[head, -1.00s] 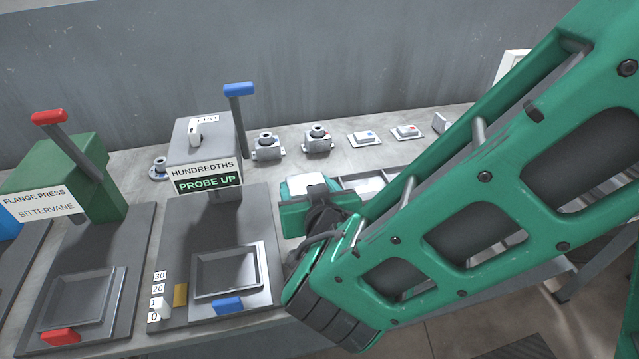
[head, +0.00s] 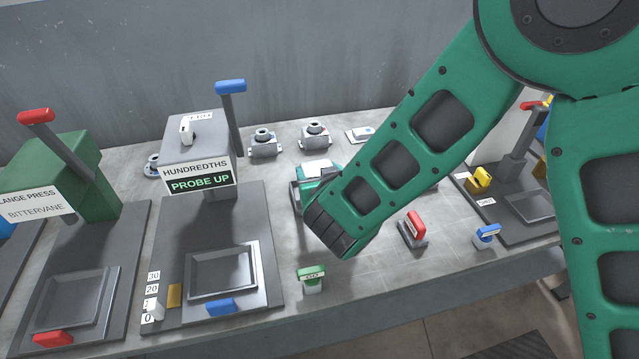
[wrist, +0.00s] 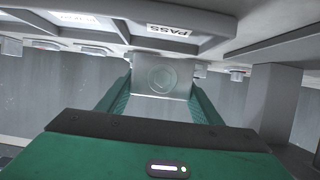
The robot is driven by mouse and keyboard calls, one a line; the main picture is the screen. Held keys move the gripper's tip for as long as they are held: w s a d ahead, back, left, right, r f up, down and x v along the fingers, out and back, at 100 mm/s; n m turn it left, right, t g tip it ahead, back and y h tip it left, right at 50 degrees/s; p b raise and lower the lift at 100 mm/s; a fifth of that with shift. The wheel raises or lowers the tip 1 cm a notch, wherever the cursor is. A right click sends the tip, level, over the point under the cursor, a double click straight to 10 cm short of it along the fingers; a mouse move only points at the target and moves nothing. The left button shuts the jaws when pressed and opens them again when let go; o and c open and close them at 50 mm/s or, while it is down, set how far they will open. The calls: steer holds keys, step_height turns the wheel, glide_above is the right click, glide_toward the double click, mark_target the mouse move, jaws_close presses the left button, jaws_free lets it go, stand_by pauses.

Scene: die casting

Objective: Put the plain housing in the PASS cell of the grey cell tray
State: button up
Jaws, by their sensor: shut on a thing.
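My gripper (wrist: 162,88) shows in the wrist view with a green finger on each side. It is shut on a grey part with a round feature on its face, which I take as the plain housing (wrist: 163,76). The grey cell tray (wrist: 122,32) crosses the top of the wrist view, with the PASS label (wrist: 169,30) upside down. The held part appears close to the PASS cell; I cannot tell whether it touches the tray. In the head view my arm hides most of the tray and the held part; only the green gripper body (head: 312,188) shows.
Two other grey housings (head: 263,146) (head: 315,134) stand at the bench's back. The HUNDREDTHS gauge (head: 200,172) and the green flange press (head: 75,165) stand left.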

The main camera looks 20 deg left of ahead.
steer(key=shift+f, duration=1.9)
steer(key=shift+f, duration=0.1)
steer(key=o, duration=1.2)
steer(key=v, duration=1.2)
